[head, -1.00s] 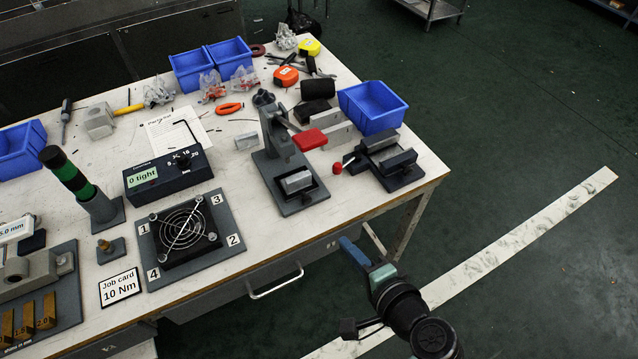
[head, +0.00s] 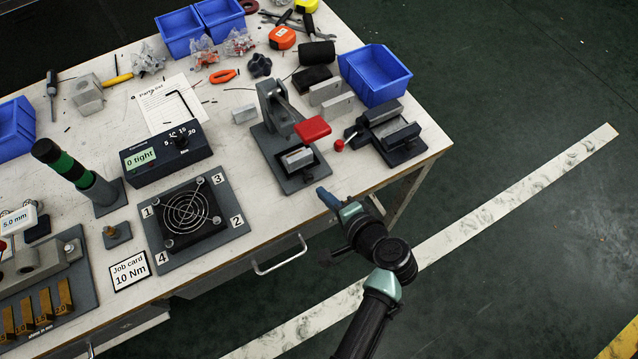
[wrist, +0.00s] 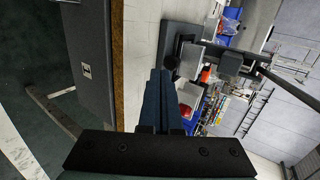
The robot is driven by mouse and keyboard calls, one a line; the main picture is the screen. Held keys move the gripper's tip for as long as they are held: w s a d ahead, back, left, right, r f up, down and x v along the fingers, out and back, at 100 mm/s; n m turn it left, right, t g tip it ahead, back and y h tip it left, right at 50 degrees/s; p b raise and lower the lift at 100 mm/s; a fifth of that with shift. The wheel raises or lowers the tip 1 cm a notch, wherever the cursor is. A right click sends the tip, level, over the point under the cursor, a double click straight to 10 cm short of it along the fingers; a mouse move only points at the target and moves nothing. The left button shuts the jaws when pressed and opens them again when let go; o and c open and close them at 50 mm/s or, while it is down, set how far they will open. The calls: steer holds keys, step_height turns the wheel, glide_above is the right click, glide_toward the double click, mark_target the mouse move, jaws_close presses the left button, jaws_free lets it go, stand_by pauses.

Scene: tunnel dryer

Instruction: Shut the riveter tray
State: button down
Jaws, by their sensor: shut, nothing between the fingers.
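The lever press with a red handle (head: 312,129) looks like the riveter; it stands on a dark base near the bench's front edge. A pale grey block (head: 297,158) sits low at its front; I cannot tell whether this is its tray or whether that is open. My gripper (head: 326,198) is shut and empty, at the bench's front edge, just right of and below the press base in the head view. In the wrist view its blue fingers (wrist: 158,100) lie together, pointing along the bench edge. Contact cannot be told.
A grey vise with a red knob (head: 386,132) stands right of the press. A fan on a numbered plate (head: 190,213) is to the left. The bench drawer's handle (head: 279,257) sticks out below the front edge. A blue bin (head: 374,76) is behind. The floor on the right is clear.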

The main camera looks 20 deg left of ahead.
mark_target(302, 166)
steer(key=shift+w+a, duration=0.85)
steer(key=shift+a, duration=0.25)
steer(key=shift+a, duration=0.1)
steer(key=w+a+b, duration=0.1)
steer(key=w+a, duration=0.1)
steer(key=a, duration=0.1)
steer(key=shift+w, duration=0.15)
steer(key=shift+d+r, duration=0.1)
steer(key=shift+r, duration=0.05)
